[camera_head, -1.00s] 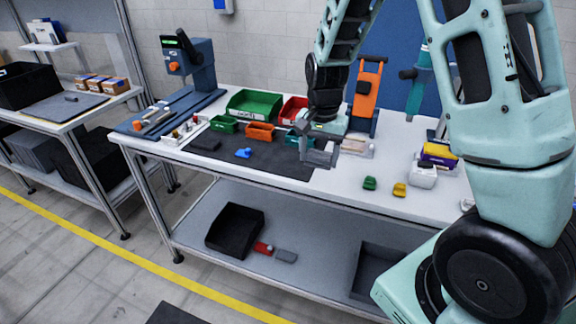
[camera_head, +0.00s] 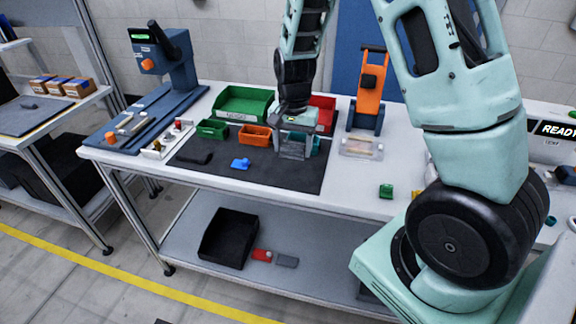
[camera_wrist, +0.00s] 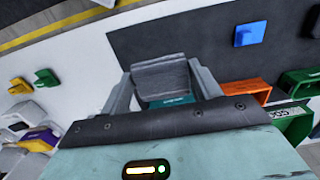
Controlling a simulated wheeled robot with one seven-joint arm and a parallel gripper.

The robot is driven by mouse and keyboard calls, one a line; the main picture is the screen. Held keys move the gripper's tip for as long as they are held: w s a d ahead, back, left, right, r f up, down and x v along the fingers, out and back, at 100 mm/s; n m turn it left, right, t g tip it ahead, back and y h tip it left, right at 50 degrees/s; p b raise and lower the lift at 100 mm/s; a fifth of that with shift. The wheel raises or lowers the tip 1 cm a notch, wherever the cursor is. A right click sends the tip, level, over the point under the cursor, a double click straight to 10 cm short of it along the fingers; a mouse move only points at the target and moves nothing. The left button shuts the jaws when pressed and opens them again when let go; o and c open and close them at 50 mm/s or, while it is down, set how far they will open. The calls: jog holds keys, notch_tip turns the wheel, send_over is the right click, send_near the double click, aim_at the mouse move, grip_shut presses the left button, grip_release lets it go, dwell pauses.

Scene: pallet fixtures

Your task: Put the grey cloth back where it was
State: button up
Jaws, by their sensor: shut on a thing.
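My gripper (camera_head: 296,148) is shut on the grey cloth (camera_wrist: 160,80), which shows as a folded grey piece between the two fingers in the wrist view. In the head view the cloth (camera_head: 292,152) is partly hidden by the fingers. The gripper is over the back right part of the dark mat (camera_head: 270,178), just in front of the small bins. I cannot tell whether the cloth touches the mat.
An orange bin (camera_head: 255,135), a green bin (camera_head: 212,128) and a blue piece (camera_head: 241,164) are left of the gripper. A clear tray (camera_head: 361,147) and an orange stand (camera_head: 368,95) are right of it. The mat's front right is bare.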

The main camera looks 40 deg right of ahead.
aim_at(292, 177)
notch_tip(292, 177, down, 7)
jog(key=shift+f+p, duration=0.2)
jog(key=shift+p, duration=0.3)
jog(key=shift+f, duration=0.1)
jog(key=o, duration=1)
